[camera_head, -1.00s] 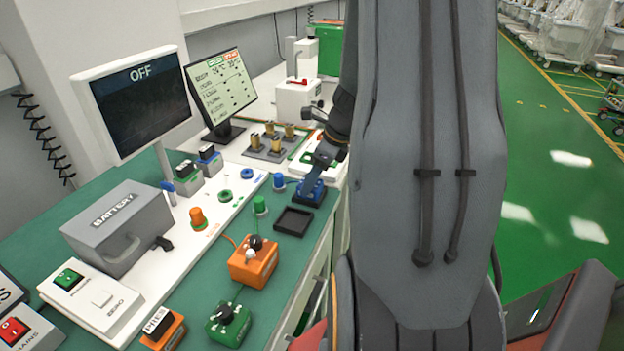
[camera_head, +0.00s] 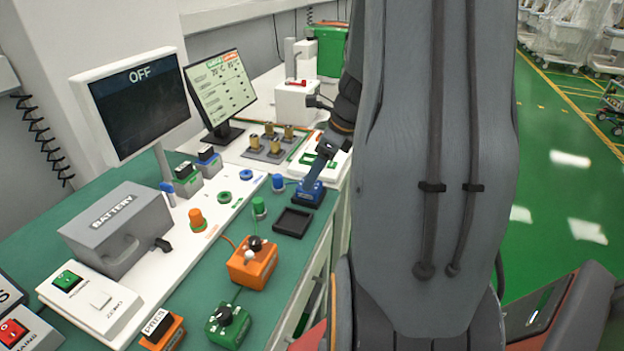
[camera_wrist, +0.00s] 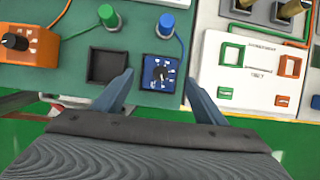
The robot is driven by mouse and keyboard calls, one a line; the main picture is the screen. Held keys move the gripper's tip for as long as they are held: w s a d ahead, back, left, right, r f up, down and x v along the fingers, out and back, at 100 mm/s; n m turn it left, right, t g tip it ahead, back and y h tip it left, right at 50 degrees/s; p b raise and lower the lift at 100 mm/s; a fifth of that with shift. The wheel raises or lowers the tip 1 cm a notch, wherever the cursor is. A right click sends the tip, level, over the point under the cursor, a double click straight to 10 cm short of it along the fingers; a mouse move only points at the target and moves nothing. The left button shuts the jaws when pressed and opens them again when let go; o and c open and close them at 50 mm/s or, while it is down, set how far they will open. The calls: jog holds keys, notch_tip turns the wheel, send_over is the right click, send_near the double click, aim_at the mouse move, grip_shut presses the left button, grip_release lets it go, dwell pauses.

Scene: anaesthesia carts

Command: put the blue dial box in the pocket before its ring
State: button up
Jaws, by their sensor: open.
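The blue dial box (camera_head: 309,194) sits in a dark square pocket at the bench's front edge, in line with the blue post (camera_head: 279,181). In the wrist view the blue box (camera_wrist: 159,73) lies dial-up, with a dark rim around it. My gripper (camera_wrist: 162,88) is open, with one fingertip to each side of the box's near part and nothing held. In the head view my gripper (camera_head: 314,178) is just over the box, and part of it is hidden behind the arm. An empty dark pocket (camera_head: 293,222) lies beside it, before the green post (camera_head: 260,206).
An orange dial box (camera_head: 252,263) and a green dial box (camera_head: 228,326) stand nearer on the bench. A blue ring (camera_head: 246,174) and a green ring (camera_head: 225,196) lie on the white strip. A white panel (camera_wrist: 252,68) is right of the blue box.

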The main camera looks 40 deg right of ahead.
aim_at(250, 241)
jog(key=v, duration=0.8)
jog(key=s+a+f+n+g, duration=0.1)
jog(key=s+a+f+n, duration=0.1)
jog(key=a+n, duration=0.6)
jog(key=s+a+f+n+g+h, duration=0.1)
jog(key=s+a+f+n, duration=0.1)
jog(key=a+n, duration=0.6)
jog(key=s+a+f+n+g+h, duration=0.1)
jog(key=s+a+f+n, duration=0.1)
jog(key=a+n, duration=0.7)
jog(key=shift+f+n, duration=0.25)
jog(key=shift+n, duration=0.6)
jog(key=shift+f+n, duration=0.2)
jog(key=shift+n, duration=0.65)
jog(key=shift+s+a+f+n, duration=0.15)
jog(key=shift+a+n, duration=0.3)
jog(key=shift+n, duration=0.45)
